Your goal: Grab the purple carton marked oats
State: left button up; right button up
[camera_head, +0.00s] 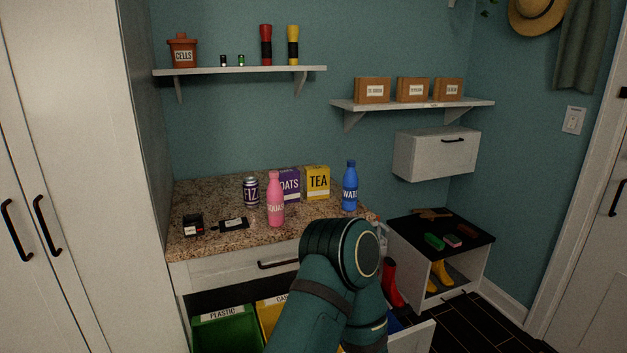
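The purple carton marked oats (291,186) stands upright at the back of the granite counter (205,196). The pink bottle (275,203) stands in front of it and hides part of its left side and the start of its label. A yellow carton marked tea (318,182) is close on its right. A dark can (251,191) stands to its left. One of my teal arms rises from the bottom middle, in front of the counter's edge. Neither gripper shows.
A blue bottle (350,187) stands at the counter's right. Two small dark devices (193,224) (233,223) lie at the front left. Below, an open drawer holds a green bin marked plastic (228,329) and a yellow bin (272,311). A shelf (240,71) hangs above.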

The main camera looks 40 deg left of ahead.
aim_at(289, 178)
jog(key=i, duration=1.5)
jog(key=i+u, duration=0.25)
jog(key=i, duration=0.3)
jog(key=i+l+u, duration=0.2)
jog(key=i, duration=0.3)
jog(key=i+l+u, duration=0.15)
jog(key=i+u, duration=0.15)
jog(key=u, duration=0.2)
jog(key=i+l+u, duration=0.3)
jog(key=u, duration=0.15)
jog(key=i+l+u, duration=0.2)
jog(key=l+u, duration=0.3)
jog(key=i+l+u, duration=0.2)
jog(key=u, duration=0.3)
jog(key=k+l, duration=0.05)
jog(key=l, duration=0.05)
